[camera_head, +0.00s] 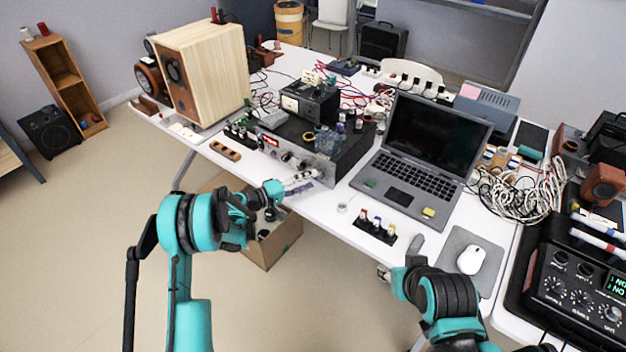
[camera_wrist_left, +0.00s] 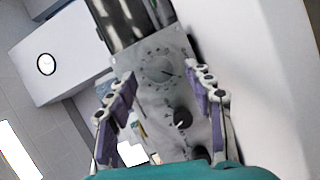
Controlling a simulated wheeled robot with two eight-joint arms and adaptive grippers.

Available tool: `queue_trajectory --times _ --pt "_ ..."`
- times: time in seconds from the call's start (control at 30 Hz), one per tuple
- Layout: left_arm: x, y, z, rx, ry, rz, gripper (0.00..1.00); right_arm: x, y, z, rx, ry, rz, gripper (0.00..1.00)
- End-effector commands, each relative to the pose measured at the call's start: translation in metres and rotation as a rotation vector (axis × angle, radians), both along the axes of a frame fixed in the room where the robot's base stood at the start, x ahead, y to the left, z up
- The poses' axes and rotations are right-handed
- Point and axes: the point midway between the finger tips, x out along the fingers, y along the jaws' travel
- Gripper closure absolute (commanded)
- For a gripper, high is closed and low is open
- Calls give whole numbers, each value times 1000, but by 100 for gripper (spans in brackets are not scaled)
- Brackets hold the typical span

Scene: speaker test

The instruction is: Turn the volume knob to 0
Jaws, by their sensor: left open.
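A dark amplifier (camera_head: 345,152) with a silver front panel and several knobs stands near the table's front edge. In the left wrist view, the panel (camera_wrist_left: 155,100) shows a large pale round dial (camera_wrist_left: 160,71) and a black knob (camera_wrist_left: 182,117) with a light pointer mark. I cannot tell which one is the volume knob, and no scale numbers are readable. My left gripper (camera_head: 300,183) is open just in front of the panel. Its purple-padded fingers (camera_wrist_left: 162,100) stand apart on either side of the knob area, empty. My right gripper (camera_head: 384,273) is mostly hidden by its arm.
A wooden speaker (camera_head: 205,70) stands at the left. A laptop (camera_head: 425,150) is right of the amplifier, with a small switch board (camera_head: 373,228) before it. A mouse (camera_head: 471,259) lies at the right. A cardboard box (camera_head: 272,245) is below the table edge.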

Motion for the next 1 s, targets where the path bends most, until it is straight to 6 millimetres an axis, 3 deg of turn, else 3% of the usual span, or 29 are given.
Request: queue_trajectory --times 0.2,0.4,0.6,1.0 --pt "-26 44 5 0 0 4 48 0 0 0 0 0 0 60" --pt "-44 71 8 0 0 3 48 0 0 0 0 0 0 60" --pt "-51 81 9 0 0 1 48 0 0 0 0 0 0 60" --pt "-51 81 9 0 0 0 48 0 0 0 0 0 0 60"
